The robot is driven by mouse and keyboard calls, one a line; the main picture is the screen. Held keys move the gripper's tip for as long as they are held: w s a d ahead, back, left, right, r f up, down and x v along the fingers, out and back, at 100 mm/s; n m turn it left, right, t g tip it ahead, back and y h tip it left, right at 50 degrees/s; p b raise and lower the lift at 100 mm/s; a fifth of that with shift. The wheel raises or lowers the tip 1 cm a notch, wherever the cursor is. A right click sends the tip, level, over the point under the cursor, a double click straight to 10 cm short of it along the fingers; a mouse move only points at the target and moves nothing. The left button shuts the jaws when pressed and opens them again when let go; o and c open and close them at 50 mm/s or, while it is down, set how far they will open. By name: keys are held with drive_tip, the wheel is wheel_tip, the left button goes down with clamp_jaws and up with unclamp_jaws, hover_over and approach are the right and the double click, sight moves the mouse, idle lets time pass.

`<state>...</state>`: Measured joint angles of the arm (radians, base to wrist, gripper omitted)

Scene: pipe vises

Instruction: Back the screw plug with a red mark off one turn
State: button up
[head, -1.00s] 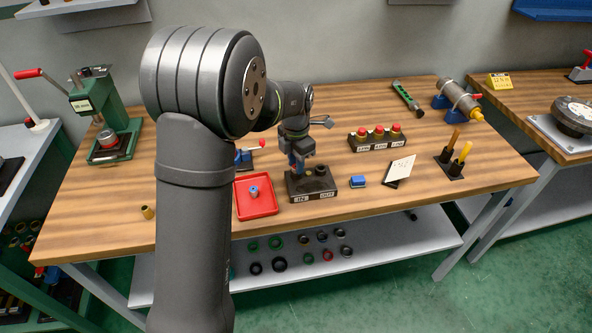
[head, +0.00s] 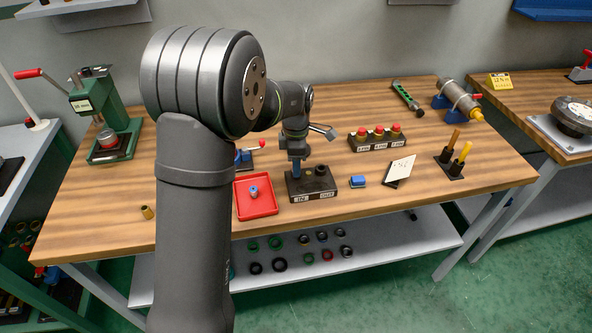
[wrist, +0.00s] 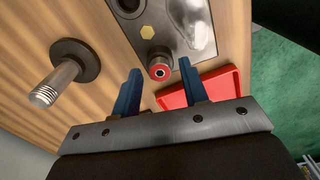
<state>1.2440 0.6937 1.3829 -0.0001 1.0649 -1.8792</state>
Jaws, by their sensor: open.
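The screw plug with a red mark (wrist: 160,72) shows in the wrist view as a round knob with a red ring on its face. It sits at the edge of a dark block (wrist: 125,12). In the head view this block (head: 318,193) has two white labels on its front, and my gripper hides the plug. My gripper (wrist: 159,67) is open, its blue fingers on either side of the plug in the picture, with gaps to both. How far the tips are above the plug I cannot tell. In the head view my gripper (head: 296,172) points down over the block's left part.
A red tray (head: 262,209) holding a small blue part (head: 253,191) is left of the block. A blue box (head: 358,181) is to its right. Red buttons (head: 378,133) stand behind. The wrist view shows an upright threaded post (wrist: 55,84) on a dark base.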

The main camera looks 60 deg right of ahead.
drive_tip(key=m, duration=1.3)
drive_tip(key=shift+m, duration=0.4)
drive_tip(key=m, duration=0.8)
clamp_jaws()
drive_tip(key=n, duration=0.6)
drive_tip(key=shift+n, duration=0.4)
drive_tip(key=shift+o, duration=0.8)
unclamp_jaws()
